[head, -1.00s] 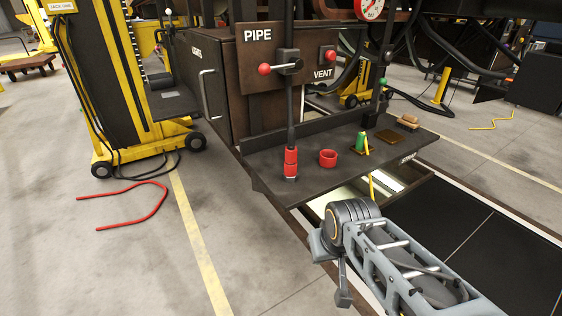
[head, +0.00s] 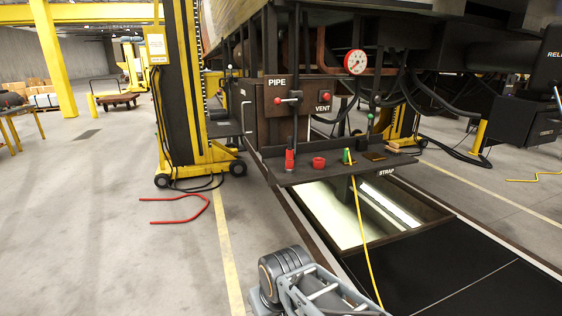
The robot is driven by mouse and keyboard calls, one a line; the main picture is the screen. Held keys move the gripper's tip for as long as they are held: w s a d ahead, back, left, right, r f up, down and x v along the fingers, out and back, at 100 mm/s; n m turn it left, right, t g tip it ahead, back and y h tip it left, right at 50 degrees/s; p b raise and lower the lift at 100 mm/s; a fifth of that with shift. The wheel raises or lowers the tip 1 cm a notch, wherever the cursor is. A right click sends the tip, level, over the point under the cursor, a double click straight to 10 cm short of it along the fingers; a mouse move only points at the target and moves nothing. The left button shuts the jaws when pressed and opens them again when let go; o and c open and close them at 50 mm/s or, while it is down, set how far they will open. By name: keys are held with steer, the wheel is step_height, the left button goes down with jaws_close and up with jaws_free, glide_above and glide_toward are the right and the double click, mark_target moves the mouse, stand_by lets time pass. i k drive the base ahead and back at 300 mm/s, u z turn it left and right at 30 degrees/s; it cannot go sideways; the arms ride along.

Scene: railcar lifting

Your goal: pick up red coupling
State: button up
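A short red ring-shaped coupling (head: 319,162) lies on the dark shelf (head: 300,178) under the railcar panel. To its left, a taller red fitting (head: 289,160) stands on the shelf at the foot of a dark vertical pipe. Part of my grey arm shows at the bottom of the head view, well short of the shelf. My gripper itself is not visible, and nothing is seen touching the coupling.
A green piece (head: 347,156) with a yellow strap (head: 366,245) is right of the coupling; the strap hangs down. An open lit pit (head: 345,215) lies below the shelf. A yellow jack (head: 183,100) stands left. A red hose (head: 190,219) lies on the floor.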

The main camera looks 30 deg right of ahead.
mark_target(290, 152)
steer(key=z, duration=0.75)
steer(key=i, duration=1.4)
steer(key=u, duration=0.2)
